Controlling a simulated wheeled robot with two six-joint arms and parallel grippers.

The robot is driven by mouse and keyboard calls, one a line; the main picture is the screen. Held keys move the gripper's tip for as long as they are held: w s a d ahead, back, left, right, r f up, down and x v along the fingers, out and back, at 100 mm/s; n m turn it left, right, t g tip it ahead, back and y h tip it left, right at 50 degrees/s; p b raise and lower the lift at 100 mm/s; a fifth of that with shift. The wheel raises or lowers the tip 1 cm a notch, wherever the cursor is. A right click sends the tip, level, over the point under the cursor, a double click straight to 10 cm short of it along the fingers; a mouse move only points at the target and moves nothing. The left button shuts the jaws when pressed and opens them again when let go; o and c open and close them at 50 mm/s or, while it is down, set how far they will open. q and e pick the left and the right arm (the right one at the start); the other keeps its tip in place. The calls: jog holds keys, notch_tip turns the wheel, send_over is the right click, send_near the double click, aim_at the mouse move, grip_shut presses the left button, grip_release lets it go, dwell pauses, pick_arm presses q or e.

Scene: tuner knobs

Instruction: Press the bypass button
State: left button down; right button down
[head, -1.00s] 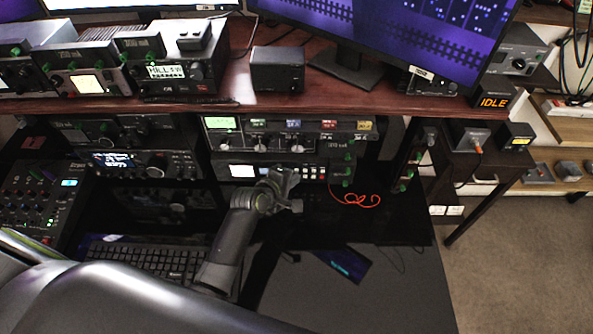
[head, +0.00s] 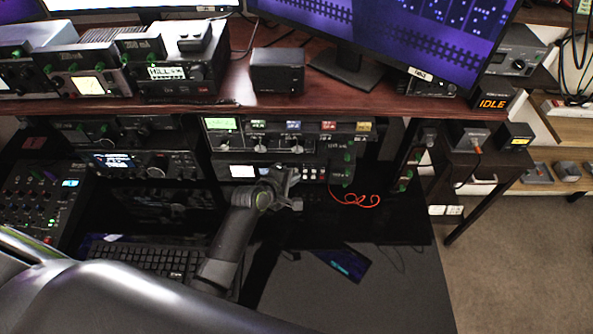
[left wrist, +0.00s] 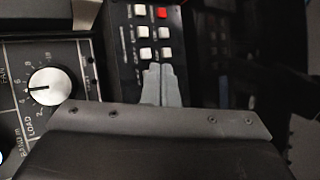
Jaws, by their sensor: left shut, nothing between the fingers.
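In the left wrist view a dark panel carries small push buttons: several white ones (left wrist: 163,32) and one red one (left wrist: 161,12). Their labels are too small to read, so I cannot tell which is bypass. My left gripper (left wrist: 160,72) is shut and empty, its grey fingertips just below the lowest white buttons in the picture. Whether they touch the panel I cannot tell. In the head view the left gripper (head: 285,176) is in front of the lower rack unit (head: 242,171) and hides part of its front. My right gripper is not in view.
In the head view a unit with several knobs (head: 260,145) sits above the lower unit, under the wooden shelf (head: 320,103). A red cable (head: 355,201) hangs to the right. A keyboard (head: 150,257) lies below.

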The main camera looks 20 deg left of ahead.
pick_arm(q)
jog(key=shift+s+d, duration=0.15)
jog(key=shift+s, duration=0.3)
jog(key=shift+s+p, duration=0.1)
jog(key=shift+p, duration=0.25)
jog(key=shift+s+d, duration=0.1)
jog(key=shift+s, duration=0.2)
jog(key=s+p, duration=0.1)
jog(key=s, duration=0.1)
jog(key=s+d+p, duration=0.1)
jog(key=s, duration=0.1)
jog(key=shift+d+r+p, duration=0.1)
jog(key=shift+p, duration=0.2)
jog(key=shift+s+d, duration=0.1)
jog(key=shift+s, duration=0.4)
